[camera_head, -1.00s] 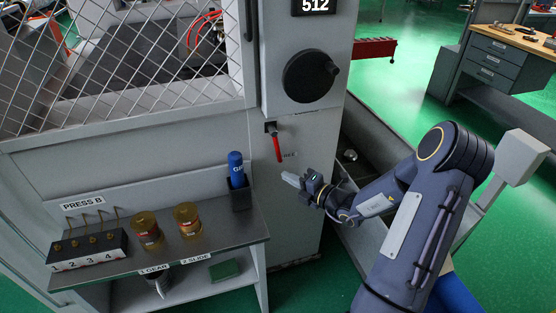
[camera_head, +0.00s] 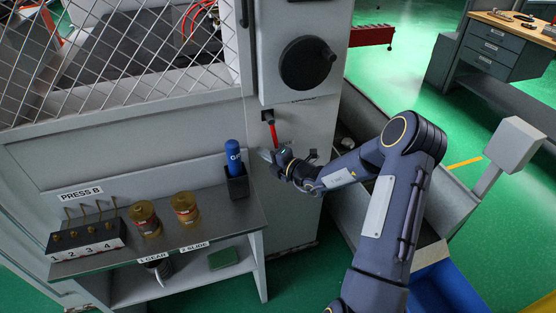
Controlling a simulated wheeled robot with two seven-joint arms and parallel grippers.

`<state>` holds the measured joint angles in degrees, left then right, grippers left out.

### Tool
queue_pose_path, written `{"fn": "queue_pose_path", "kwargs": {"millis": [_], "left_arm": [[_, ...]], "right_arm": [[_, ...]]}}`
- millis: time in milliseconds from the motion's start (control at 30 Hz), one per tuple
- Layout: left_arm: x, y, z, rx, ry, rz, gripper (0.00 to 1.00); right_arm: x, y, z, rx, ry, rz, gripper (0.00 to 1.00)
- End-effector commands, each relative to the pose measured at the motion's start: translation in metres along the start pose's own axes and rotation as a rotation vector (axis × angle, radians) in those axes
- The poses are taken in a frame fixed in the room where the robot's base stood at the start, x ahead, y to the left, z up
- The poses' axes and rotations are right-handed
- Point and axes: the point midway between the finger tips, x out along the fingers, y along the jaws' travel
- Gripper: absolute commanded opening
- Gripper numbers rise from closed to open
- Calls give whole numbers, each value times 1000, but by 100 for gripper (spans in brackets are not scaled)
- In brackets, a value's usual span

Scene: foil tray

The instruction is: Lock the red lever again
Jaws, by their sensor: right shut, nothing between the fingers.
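The red lever (camera_head: 272,131) hangs down from a dark mount on the front of the grey press column. Its lower end is hidden behind or beside my right gripper (camera_head: 265,155). My right gripper is shut, with its fingertips pointing left at the lever's lower end. I cannot tell whether it touches the lever. My left gripper is not in view.
A large black knob (camera_head: 307,64) sits on the column above the lever. A shelf (camera_head: 215,221) at lower left carries a black holder with a blue marker (camera_head: 233,157), two brass tins (camera_head: 144,219) and a numbered black block (camera_head: 88,238). A mesh guard (camera_head: 120,60) stands behind.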

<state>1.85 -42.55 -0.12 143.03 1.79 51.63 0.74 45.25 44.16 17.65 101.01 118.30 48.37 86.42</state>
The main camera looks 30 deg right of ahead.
Motion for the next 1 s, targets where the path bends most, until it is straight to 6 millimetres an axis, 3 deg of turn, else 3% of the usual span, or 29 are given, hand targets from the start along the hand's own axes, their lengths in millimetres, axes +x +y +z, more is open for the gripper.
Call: {"fn": "queue_pose_path", "kwargs": {"millis": [100,300,1000], "left_arm": [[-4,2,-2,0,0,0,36],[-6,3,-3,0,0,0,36],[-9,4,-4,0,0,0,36]], "right_arm": [[-6,1,20,-5,-5,-2,0],[-11,1,35,-2,-1,0,0],[-15,0,42,-44,0,-26,0]]}}
